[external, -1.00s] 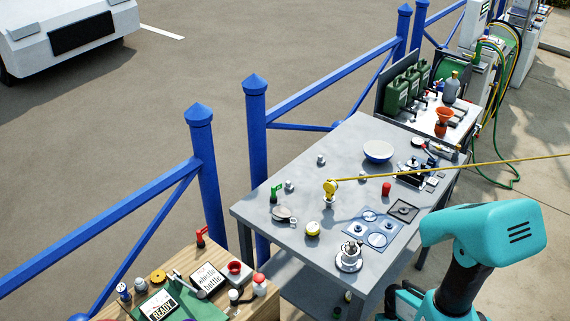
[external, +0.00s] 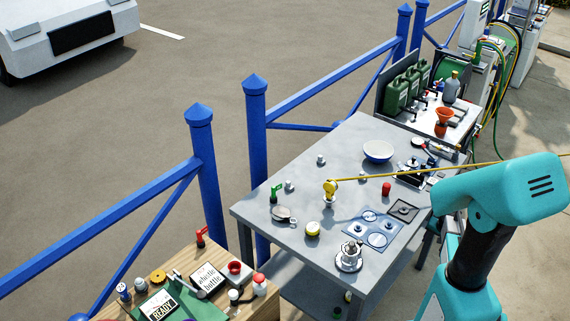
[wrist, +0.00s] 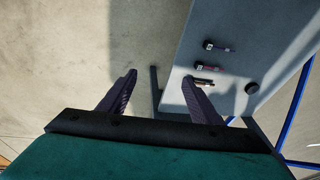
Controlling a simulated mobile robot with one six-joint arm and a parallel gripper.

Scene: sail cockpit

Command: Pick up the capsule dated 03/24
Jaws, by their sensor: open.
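In the wrist view, three small slim objects lie in a row on a blue-grey surface: an upper one (wrist: 217,46), a middle one (wrist: 208,67) and a lower one (wrist: 201,82). They have dark parts and pale marks. They may be the capsules, but no date is legible, so I cannot tell which reads 03/24. My gripper (wrist: 160,76) is open and empty, its two dark fingers spread wide. The right finger is close to the lower object in the picture; contact cannot be judged. In the external view my gripper is hidden.
A dark round thing (wrist: 252,88) lies right of the row. In the external view, the grey table (external: 285,240) carries a white-blue bowl (external: 378,151), a yellow tape (external: 330,187) stretched rightwards, and a metal burner-like device (external: 350,256). A blue fence (external: 205,160) runs behind.

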